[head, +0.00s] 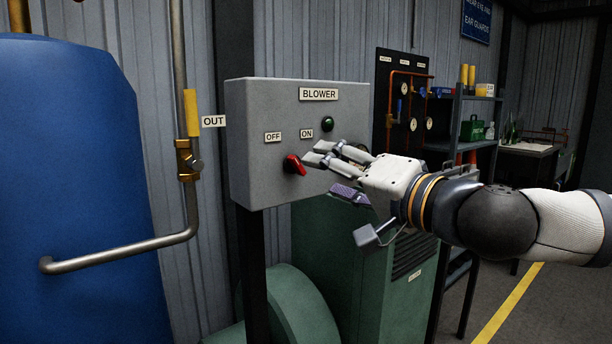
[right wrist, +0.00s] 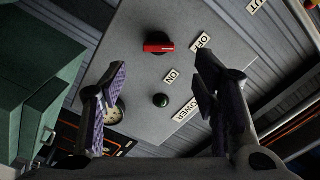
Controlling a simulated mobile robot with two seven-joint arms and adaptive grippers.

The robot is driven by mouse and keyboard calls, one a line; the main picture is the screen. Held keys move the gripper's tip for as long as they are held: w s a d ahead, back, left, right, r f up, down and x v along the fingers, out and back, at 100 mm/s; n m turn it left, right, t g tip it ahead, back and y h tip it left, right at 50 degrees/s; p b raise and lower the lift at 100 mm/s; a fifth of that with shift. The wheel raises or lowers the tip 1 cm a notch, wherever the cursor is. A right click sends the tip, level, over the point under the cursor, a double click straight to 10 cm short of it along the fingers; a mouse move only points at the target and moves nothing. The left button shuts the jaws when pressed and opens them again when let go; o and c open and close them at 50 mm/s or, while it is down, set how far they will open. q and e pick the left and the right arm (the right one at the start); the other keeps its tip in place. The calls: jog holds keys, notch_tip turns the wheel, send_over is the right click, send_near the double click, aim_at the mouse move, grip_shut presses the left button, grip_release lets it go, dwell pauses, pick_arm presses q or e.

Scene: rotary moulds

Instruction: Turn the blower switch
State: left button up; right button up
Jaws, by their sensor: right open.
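The blower switch (head: 294,165) is a red knob on the front of a grey box (head: 255,160) labelled BLOWER. In the right wrist view the red knob (right wrist: 158,45) has a pale mark at its end nearest the OFF label (right wrist: 203,41). The ON label (head: 307,133) is up and to the right of the knob in the head view. My right gripper (head: 322,172) is open and empty, just right of the knob in front of the box. In the right wrist view the knob lies beyond the gap between the fingertips (right wrist: 160,75). My left gripper is out of view.
A green lamp or button (head: 327,124) is above the knob; a round gauge (right wrist: 116,114) shows in the wrist view. A pipe with a yellow-handled valve (head: 191,113) and a blue tank (head: 75,180) stand left. A green machine (head: 405,285) is below the box.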

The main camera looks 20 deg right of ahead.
aim_at(301, 167)
jog(key=x, duration=0.6)
jog(key=shift+w+b, duration=0.3)
jog(key=c, duration=1.2)
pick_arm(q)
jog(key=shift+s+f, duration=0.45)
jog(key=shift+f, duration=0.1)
pick_arm(e)
jog(key=shift+o, duration=0.2)
jog(key=m, duration=0.3)
jog(key=shift+m, duration=0.4)
jog(key=m, duration=0.3)
jog(key=shift+f+m, duration=0.1)
jog(key=shift+m, duration=0.2)
jog(key=m, duration=0.3)
jog(key=shift+m, duration=0.3)
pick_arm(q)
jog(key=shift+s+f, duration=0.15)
pick_arm(e)
jog(key=shift+m, duration=1.8)
